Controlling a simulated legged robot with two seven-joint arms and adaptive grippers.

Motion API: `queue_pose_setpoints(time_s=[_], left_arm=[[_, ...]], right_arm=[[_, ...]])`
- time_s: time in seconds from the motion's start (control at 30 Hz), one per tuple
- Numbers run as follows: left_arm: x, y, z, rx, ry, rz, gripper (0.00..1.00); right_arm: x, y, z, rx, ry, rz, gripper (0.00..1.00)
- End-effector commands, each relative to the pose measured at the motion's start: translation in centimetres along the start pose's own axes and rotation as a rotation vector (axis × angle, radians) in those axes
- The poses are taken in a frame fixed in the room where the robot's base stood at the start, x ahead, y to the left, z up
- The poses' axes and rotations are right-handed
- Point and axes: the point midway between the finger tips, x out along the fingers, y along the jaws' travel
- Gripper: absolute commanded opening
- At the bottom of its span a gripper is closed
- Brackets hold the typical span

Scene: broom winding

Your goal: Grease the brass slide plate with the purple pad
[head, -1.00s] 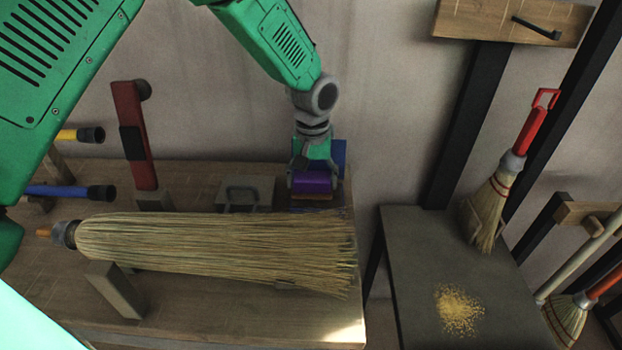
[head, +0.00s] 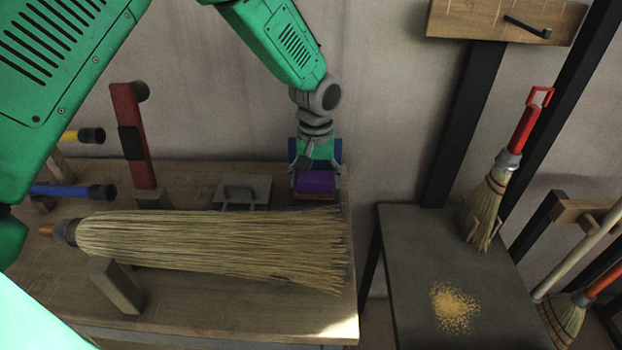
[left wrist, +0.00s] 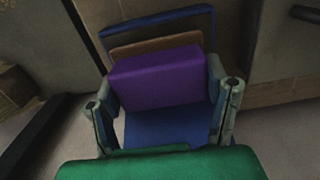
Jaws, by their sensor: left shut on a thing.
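My left gripper (head: 315,178) is shut on the purple pad (head: 314,183) at the back right of the bench. In the left wrist view the pad (left wrist: 160,76) sits between the two fingers. A narrow brown strip (left wrist: 153,43) shows just past the pad; I cannot tell whether it is the brass slide plate or part of the pad or tray. A blue tray-like piece (left wrist: 150,23) frames it, and blue (head: 338,152) shows beside the gripper in the head view. Contact under the pad is hidden. My right gripper is not in view.
A large straw broom head (head: 210,245) lies across the bench (head: 250,318) in front of the gripper. A grey plate with a handle (head: 259,189) is left of it. A red upright tool (head: 133,135) stands farther left. A dark side table (head: 405,270) is at right.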

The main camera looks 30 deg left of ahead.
Motion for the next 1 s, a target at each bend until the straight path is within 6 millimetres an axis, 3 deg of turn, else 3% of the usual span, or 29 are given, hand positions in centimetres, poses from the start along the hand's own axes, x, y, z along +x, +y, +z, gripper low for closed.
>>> queue_pose_setpoints(time_s=[1.0], left_arm=[[0.19,-0.35,-0.2,-0.001,-0.002,0.005,0.46]], right_arm=[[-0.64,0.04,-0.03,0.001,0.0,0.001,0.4]])
